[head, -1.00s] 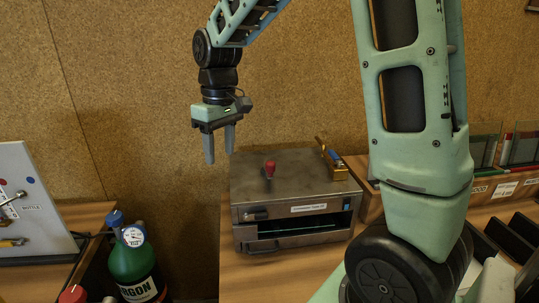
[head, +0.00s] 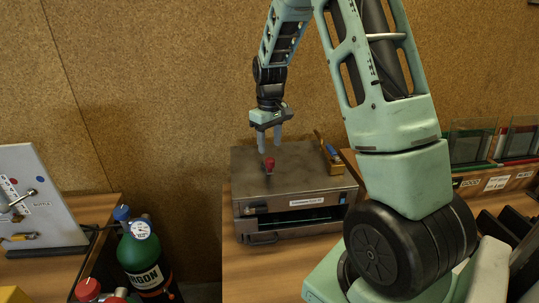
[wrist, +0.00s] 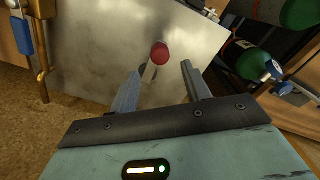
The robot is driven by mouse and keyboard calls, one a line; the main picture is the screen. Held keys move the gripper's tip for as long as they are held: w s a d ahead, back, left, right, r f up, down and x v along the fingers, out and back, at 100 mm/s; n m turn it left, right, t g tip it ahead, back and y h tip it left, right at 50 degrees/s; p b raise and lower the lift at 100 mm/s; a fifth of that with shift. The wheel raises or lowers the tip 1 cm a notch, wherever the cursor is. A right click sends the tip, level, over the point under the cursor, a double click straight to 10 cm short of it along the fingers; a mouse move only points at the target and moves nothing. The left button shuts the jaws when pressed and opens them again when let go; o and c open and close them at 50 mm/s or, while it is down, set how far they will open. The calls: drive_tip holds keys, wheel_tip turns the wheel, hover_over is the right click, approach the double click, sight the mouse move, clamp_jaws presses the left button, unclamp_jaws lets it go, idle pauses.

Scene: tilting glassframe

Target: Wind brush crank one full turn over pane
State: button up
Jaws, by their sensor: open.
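The brush crank's red knob (head: 270,163) stands on top of a grey metal box (head: 245,180) on the bench. The knob and its pale lever also show in the wrist view (wrist: 159,53). My gripper (head: 268,150) is open and points down above the box, close to the knob. In the wrist view my two fingers (wrist: 158,85) are spread, and the knob appears beyond and between their tips, not gripped. A slot in the box front shows a dark interior with a thin greenish edge; the pane itself is mostly hidden.
A brass fixture with a blue handle (head: 331,151) stands at the box's back right corner. A green argon bottle (head: 143,257) stands left of the bench. Cork wall behind.

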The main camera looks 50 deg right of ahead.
sight(270, 158)
wheel_tip(270, 158, down, 6)
drive_tip(key=shift+f+p, duration=0.25)
drive_tip(key=shift+p, duration=0.6)
